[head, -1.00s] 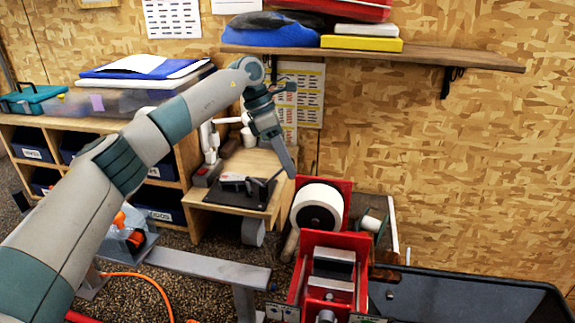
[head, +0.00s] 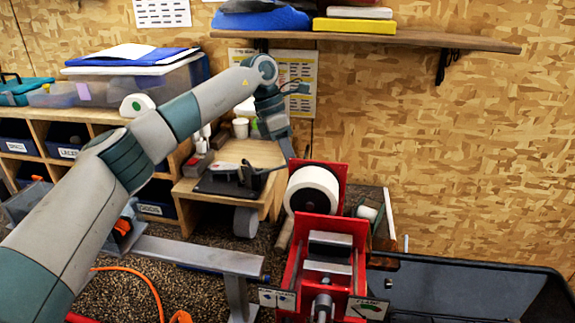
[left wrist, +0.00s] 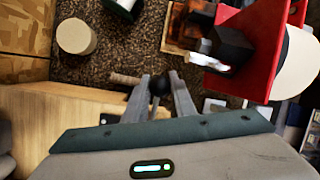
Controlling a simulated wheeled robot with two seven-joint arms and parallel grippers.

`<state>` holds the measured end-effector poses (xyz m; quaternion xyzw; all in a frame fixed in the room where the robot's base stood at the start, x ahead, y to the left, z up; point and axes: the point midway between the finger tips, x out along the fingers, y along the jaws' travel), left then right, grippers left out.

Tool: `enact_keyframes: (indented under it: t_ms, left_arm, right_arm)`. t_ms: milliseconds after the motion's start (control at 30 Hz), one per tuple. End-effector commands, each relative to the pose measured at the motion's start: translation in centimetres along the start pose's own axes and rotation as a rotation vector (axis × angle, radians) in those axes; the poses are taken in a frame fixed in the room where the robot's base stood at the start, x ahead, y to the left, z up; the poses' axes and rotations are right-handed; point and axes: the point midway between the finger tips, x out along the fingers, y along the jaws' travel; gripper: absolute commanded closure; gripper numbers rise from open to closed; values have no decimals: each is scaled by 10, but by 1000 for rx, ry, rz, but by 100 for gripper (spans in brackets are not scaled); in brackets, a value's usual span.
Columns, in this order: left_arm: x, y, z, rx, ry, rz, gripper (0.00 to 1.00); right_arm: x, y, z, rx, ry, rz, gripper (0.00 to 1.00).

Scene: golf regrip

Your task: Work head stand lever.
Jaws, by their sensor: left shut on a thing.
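The head stand (head: 228,180) is a black plate with dark fittings on a small wooden bench, left of the red machine. Its thin dark lever (head: 265,171) reaches right toward my left gripper (head: 289,157), which comes down from above at the bench's right edge. In the left wrist view, the two grey fingers of my left gripper (left wrist: 160,84) are shut on the lever's round black knob (left wrist: 158,87). Most of the lever is hidden there behind the fingers and gripper body. My right gripper is not in view.
A red machine (head: 345,226) with a white roll (head: 312,188) stands close right of my left gripper. A wooden shelf (head: 420,39) hangs above. A dark bin (head: 470,290) is at lower right, a grey metal bar (head: 200,255) at lower left.

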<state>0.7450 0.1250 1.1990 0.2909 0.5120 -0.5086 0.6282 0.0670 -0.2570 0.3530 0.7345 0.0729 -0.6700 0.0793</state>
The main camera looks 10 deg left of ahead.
Motion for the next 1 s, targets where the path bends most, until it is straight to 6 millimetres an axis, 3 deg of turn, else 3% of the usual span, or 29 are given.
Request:
enact_keyframes:
  t_ms: [100,400,1000]
  left_arm:
    - [14,1,-2,-4,58,20,100]
    - [31,2,-3,-3,54,17,100]
    - [34,3,-5,-4,54,18,100]
  right_arm:
    - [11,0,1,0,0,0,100]
    - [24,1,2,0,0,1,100]
    - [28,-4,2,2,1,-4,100]
